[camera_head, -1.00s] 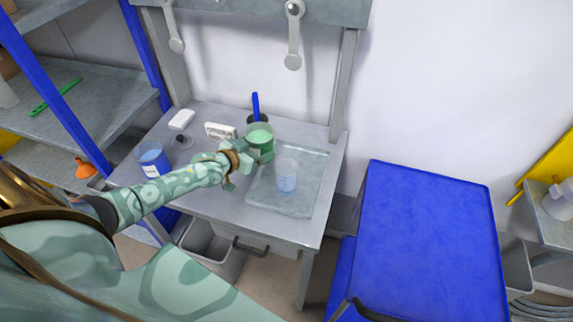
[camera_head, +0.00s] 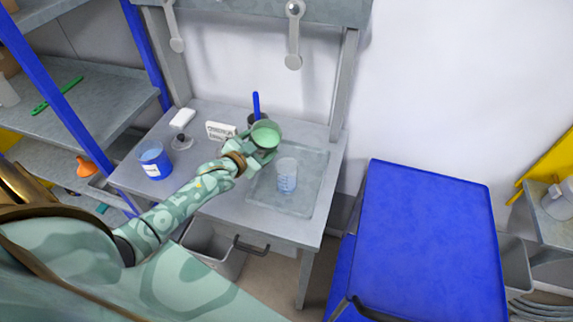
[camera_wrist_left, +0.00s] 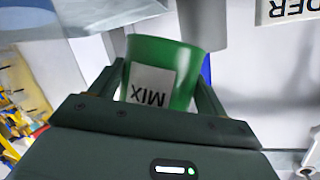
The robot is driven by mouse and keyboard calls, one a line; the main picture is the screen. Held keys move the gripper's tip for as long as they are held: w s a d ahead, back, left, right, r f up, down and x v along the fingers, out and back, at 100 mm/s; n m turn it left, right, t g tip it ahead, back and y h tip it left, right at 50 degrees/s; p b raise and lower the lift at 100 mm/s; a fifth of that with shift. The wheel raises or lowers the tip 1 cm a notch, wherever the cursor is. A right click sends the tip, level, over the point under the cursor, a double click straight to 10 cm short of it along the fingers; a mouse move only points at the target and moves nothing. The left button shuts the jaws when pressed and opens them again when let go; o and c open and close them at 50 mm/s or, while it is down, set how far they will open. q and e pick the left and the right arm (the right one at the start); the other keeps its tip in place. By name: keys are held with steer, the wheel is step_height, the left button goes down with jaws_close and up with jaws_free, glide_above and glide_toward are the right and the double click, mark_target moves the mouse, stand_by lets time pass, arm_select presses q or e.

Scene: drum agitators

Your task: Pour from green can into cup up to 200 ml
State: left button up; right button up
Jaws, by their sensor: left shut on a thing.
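The green can (camera_head: 265,135) is held by my left gripper (camera_head: 262,154) above the table, at the back left of the tray. It looks tilted toward the camera, and its light green content shows at the mouth. In the left wrist view the can (camera_wrist_left: 165,62), with a "MIX" label, sits between the two fingers of my left gripper (camera_wrist_left: 160,90). The clear measuring cup (camera_head: 287,176) stands upright on the tray (camera_head: 309,190), right of and in front of the can, apart from it. No stream is seen. My right gripper is not in view.
A blue can (camera_head: 154,162) stands at the table's left. A white label sign (camera_head: 221,131), a small weight-like object (camera_head: 181,142) and a white block (camera_head: 182,118) stand behind. A blue handle (camera_head: 256,104) rises behind the can. A blue cart (camera_head: 430,240) is at the right.

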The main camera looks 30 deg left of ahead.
mark_target(258, 144)
arm_select(q)
steer(key=shift+d+r, duration=0.1)
steer(key=shift+r, duration=0.05)
steer(key=shift+d+r, duration=0.15)
steer(key=shift+r, duration=0.1)
steer(key=shift+r, duration=0.1)
steer(key=shift+s+d+r+m+y, duration=0.1)
steer(key=shift+d+r+m+y, duration=0.15)
steer(key=shift+r+m, duration=0.25)
steer(key=shift+d+r+m+t, duration=0.3)
steer(key=shift+r+t, duration=0.1)
steer(key=shift+r, duration=0.2)
steer(key=shift+s+r+y, duration=0.1)
steer(key=shift+r+y, duration=0.15)
steer(key=shift+d+b, duration=0.1)
steer(key=shift+b, duration=0.3)
steer(key=shift+r+m+t+b, duration=0.35)
steer(key=shift+m+b, duration=0.25)
steer(key=shift+b, duration=0.1)
stand_by(0.5)
